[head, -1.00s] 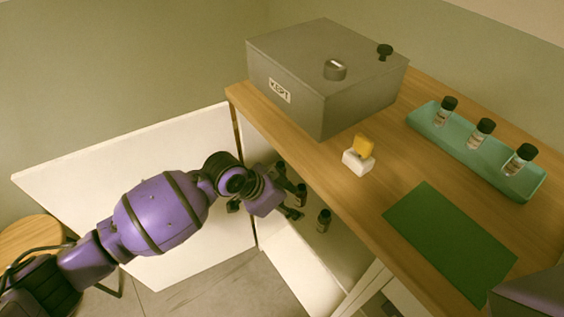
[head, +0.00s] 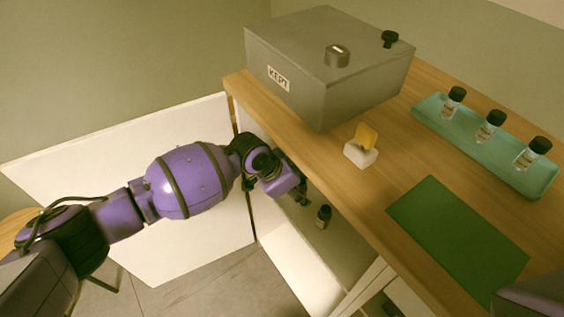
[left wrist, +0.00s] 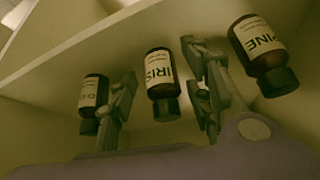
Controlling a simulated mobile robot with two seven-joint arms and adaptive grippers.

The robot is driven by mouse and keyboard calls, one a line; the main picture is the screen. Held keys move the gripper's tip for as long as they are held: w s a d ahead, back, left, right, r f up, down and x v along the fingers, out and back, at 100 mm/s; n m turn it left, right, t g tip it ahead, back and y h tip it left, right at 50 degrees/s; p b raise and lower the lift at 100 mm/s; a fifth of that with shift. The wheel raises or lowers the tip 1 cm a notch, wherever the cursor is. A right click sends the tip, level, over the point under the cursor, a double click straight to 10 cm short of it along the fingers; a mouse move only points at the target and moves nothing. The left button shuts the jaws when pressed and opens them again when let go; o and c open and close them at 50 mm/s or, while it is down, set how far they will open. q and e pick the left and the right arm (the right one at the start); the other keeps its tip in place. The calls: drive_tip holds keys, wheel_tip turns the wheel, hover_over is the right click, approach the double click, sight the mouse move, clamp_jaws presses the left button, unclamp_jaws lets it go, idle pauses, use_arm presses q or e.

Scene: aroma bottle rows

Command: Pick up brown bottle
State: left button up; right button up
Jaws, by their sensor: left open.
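In the left wrist view, several brown bottles with dark caps stand in a row inside the cabinet, shown cap-down. The middle bottle (left wrist: 161,84) is labelled IRIS. The right bottle (left wrist: 264,55) is labelled PINE, and the left bottle (left wrist: 93,102) has a label too small to read. My left gripper (left wrist: 160,62) is open, one finger on each side of the IRIS bottle; contact cannot be told. In the head view my left gripper (head: 301,194) reaches into the cabinet under the tabletop, partly hidden. One brown bottle (head: 323,216) shows beside it. My right gripper is not in view.
The wooden tabletop (head: 310,165) overhangs the cabinet shelf. On it are a grey box (head: 300,90) marked KEPT, a white block with a yellow piece (head: 361,152), a green mat (head: 458,233) and a teal tray (head: 470,148) with clear bottles. A white door (head: 120,170) stands open.

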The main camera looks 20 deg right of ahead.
use_arm(q)
clamp_jaws()
idle(0.3)
drive_tip(key=shift+r, duration=0.1)
